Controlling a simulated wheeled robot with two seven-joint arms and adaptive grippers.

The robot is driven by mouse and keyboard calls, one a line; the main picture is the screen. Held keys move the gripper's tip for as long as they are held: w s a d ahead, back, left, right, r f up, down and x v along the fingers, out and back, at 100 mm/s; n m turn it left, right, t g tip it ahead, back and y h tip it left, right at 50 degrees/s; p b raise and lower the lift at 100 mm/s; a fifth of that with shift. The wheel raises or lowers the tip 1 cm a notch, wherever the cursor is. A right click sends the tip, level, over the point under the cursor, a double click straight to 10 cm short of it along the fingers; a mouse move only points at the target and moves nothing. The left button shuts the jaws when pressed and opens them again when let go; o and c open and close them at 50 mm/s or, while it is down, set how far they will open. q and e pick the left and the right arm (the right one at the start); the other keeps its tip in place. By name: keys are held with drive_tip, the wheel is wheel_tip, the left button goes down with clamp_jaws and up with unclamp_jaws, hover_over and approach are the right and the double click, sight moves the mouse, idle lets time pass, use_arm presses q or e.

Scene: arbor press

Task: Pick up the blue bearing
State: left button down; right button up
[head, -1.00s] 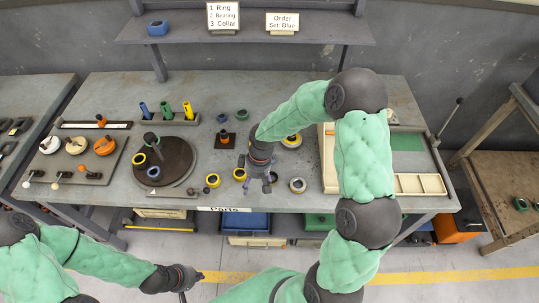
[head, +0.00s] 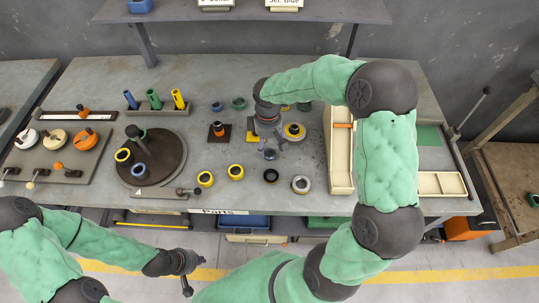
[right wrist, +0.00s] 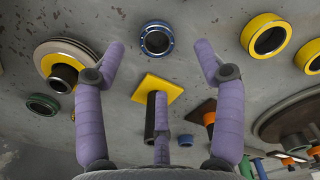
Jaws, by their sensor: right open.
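The blue bearing (right wrist: 156,40), a blue ring with a bright inner rim, lies flat on the grey table. In the right wrist view it sits ahead of and between the spread purple fingers. My right gripper (right wrist: 160,62) is open and empty above the table, apart from the bearing. In the head view the bearing (head: 269,154) appears just in front of my right gripper (head: 268,140), partly confused with its fingers. My left gripper (head: 186,278) hangs low in front of the table, away from the parts; its finger opening is unclear.
A yellow square base with a post (right wrist: 148,112) stands close to the right gripper. A yellow flanged part (head: 294,131), a black ring (head: 271,176) and a silver ring (head: 301,184) are nearby. Yellow rings (head: 236,172) lie left. A cream tray (head: 340,165) stands right.

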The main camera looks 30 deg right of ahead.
sight(270, 156)
drive_tip(key=shift+s+d+f+b, duration=0.15)
drive_tip(key=shift+f+b, duration=0.65)
drive_tip(key=shift+f, duration=1.9)
drive_tip(key=c, duration=1.3)
